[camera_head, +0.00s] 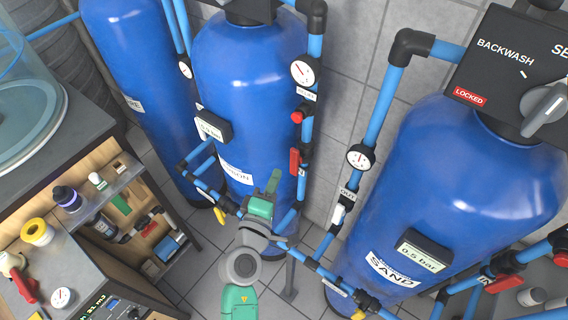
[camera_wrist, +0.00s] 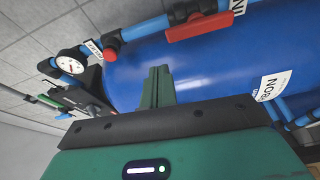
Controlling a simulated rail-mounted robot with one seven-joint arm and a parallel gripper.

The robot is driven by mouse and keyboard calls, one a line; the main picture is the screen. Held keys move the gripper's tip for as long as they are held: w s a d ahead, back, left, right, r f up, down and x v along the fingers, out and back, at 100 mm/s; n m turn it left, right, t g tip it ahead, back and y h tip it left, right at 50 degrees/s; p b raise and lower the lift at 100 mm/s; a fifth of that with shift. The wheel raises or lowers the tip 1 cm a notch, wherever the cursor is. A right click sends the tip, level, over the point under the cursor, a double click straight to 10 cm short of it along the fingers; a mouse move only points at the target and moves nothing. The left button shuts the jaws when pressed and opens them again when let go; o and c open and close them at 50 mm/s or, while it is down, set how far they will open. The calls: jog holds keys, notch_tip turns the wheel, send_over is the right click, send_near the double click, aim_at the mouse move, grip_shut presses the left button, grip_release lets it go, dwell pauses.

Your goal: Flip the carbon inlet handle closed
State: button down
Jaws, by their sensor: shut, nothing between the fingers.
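The carbon tank (camera_head: 250,70) is a blue vessel in the middle of the head view; part of its label reads "BON" in the wrist view (camera_wrist: 272,86). The red carbon inlet handle (camera_head: 295,161) sits on the vertical blue pipe at the tank's right side and lies roughly along the pipe. It also shows at the top of the wrist view (camera_wrist: 200,27), close to an "IN" label. My gripper (camera_head: 275,178) is shut and empty, its green fingers together in the wrist view (camera_wrist: 158,72). The fingertips are apart from the handle, lower and to its left in the head view.
A red knob (camera_head: 297,116) and a gauge (camera_head: 302,71) sit above the handle on the same pipe. The sand tank (camera_head: 450,190) stands at right, with another pipe and gauge (camera_head: 359,156) between. A cluttered workbench (camera_head: 75,255) is at left.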

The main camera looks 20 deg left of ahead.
aim_at(294, 162)
jog(key=f, duration=0.2)
jog(key=a+n, duration=0.1)
jog(key=shift+s+f, duration=0.3)
jog(key=shift+f, duration=0.1)
jog(key=shift+w, duration=0.15)
jog(key=w, duration=0.9)
jog(key=shift+w+a+b, duration=0.3)
jog(key=shift+w+b, duration=0.1)
jog(key=shift+f+b, duration=0.1)
jog(key=shift+b, duration=0.6)
